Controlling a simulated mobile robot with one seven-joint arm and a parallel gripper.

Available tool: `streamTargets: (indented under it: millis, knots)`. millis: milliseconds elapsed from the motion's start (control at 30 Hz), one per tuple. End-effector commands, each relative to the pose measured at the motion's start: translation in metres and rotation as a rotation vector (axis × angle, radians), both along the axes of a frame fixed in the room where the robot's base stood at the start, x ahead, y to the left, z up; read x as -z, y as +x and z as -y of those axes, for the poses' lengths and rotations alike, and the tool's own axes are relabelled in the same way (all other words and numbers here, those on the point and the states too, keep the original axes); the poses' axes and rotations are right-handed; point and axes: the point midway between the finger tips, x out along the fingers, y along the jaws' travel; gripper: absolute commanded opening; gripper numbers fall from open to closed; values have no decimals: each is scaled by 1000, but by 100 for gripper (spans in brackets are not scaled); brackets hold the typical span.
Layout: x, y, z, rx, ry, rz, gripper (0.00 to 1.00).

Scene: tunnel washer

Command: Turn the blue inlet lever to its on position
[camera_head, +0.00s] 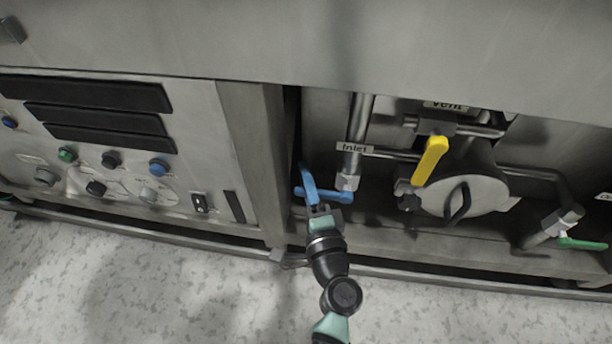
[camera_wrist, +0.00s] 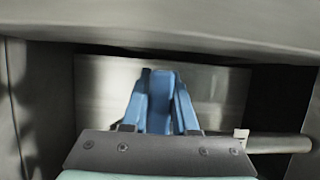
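The blue inlet lever (camera_head: 336,195) is below the nut at the lower end of the inlet pipe, under the "Inlet" label. My gripper (camera_head: 312,192) is at the lever, at its left part. In the wrist view several blue parts stand close together above my gripper's dark plate (camera_wrist: 160,152), with a narrow blue piece in the middle and slanted blue pieces on both sides. They are all blue, so I cannot clearly separate fingers from lever. I cannot tell whether the gripper is closed on the lever.
The inlet pipe (camera_head: 360,122) stands just right of my gripper. A yellow vent lever (camera_head: 431,160) and a round cover (camera_head: 463,198) are farther right, with a green lever (camera_head: 582,243) at the far right. A steel post (camera_head: 256,160) and a button panel (camera_head: 118,165) are to the left.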

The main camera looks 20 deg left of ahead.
Motion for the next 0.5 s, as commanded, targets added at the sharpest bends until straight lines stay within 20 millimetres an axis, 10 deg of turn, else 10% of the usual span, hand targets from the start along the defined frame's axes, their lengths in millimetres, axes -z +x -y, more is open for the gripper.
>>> streamTargets:
  millis: [500]
  knots:
    - [0,0,1,1,1,-1,0]
